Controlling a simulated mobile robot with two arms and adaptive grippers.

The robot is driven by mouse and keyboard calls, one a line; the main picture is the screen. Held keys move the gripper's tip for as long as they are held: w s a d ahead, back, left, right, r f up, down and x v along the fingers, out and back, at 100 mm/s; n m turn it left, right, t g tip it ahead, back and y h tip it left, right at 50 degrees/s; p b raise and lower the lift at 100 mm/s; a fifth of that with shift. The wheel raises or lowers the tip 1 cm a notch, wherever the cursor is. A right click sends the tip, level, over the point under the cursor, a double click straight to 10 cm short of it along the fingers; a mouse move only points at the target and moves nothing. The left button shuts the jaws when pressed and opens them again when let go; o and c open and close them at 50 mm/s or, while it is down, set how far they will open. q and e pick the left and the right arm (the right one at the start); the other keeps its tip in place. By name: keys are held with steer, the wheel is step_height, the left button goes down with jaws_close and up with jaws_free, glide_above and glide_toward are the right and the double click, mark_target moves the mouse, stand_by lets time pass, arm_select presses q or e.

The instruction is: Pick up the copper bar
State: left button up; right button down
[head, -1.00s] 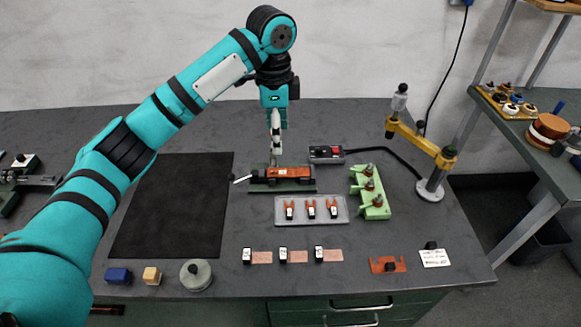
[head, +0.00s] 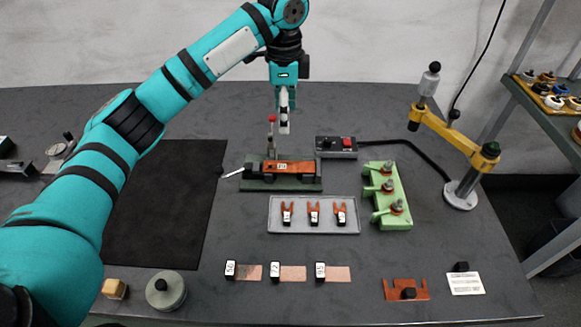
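A long copper-coloured bar (head: 296,167) with a small white label lies in the dark green clamp fixture (head: 255,186) in the head view. A white lever sticks out at the fixture's left and a red-topped post stands behind it. My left gripper (head: 284,130) points down above and behind the bar, apart from it. Its fingers show edge-on as one narrow shape, so I cannot tell whether they are open. Nothing shows held in it. My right gripper is out of view.
A grey tray (head: 313,229) holds copper forks in front of the fixture. A green block with posts (head: 388,200) and a yellow-armed stand (head: 450,137) are at right. A black mat (head: 160,215) lies left. Tagged copper strips and a notched copper plate (head: 405,290) lie in front.

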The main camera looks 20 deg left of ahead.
arm_select(q)
steer(key=p, duration=0.1)
glide_above(289, 166)
steer(key=f, duration=0.9)
steer(key=shift+s+a+f, duration=0.3)
steer(key=shift+a+f, duration=0.05)
steer(key=shift+w+d+f+p, duration=0.2)
steer(key=shift+f+p, duration=0.15)
steer(key=shift+f, duration=1)
steer(key=shift+w+d+f+p, duration=0.15)
steer(key=shift+f+p, duration=0.15)
steer(key=shift+f, duration=1)
steer(key=shift+s, duration=0.1)
steer(key=c, duration=1.3)
jaws_close()
steer(key=shift+r, duration=0.1)
